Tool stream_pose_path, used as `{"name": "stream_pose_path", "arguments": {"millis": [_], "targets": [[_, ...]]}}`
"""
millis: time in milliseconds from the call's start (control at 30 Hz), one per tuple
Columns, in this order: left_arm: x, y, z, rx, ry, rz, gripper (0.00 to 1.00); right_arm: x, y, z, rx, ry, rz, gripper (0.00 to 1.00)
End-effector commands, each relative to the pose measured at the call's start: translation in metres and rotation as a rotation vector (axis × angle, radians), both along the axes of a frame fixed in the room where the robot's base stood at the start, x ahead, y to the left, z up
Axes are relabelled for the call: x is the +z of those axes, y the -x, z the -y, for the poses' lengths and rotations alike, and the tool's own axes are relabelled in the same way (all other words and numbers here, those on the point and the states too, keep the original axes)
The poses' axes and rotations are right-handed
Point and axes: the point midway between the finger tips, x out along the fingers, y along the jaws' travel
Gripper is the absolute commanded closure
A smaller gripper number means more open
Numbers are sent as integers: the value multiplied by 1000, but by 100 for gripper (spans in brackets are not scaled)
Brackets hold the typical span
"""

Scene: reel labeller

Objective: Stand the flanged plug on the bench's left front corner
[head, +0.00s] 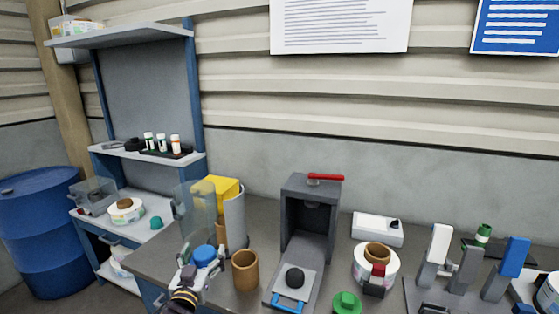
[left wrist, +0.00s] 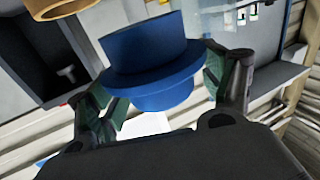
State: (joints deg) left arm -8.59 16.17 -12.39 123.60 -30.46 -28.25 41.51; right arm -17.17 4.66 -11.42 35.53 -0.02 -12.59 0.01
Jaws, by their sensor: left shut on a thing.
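The flanged plug (head: 205,254) is blue, with a round body and a wider flange. My left gripper (head: 198,268) is shut on it and holds it near the bench's left end. In the left wrist view the plug (left wrist: 150,50) sits between the two fingers (left wrist: 165,90), which press on opposite sides below the flange. Whether the plug touches the bench cannot be told. My right gripper is not in view.
A brown cup (head: 245,270) stands close right of the left gripper. Behind are a clear panel (head: 197,212), a grey cylinder (head: 235,218) and a yellow box (head: 222,190). A dark grey press (head: 312,215) with a red lever and a green flanged piece (head: 347,303) stand farther right.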

Motion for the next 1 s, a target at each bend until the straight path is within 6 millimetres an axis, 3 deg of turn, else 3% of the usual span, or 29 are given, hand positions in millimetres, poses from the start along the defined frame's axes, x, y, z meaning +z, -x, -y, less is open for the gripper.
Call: {"name": "stream_pose_path", "arguments": {"millis": [600,1000], "targets": [[-86,42,0,16,4,-3,45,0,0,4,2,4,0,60],[-106,56,0,14,-1,1,45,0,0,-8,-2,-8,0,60]]}}
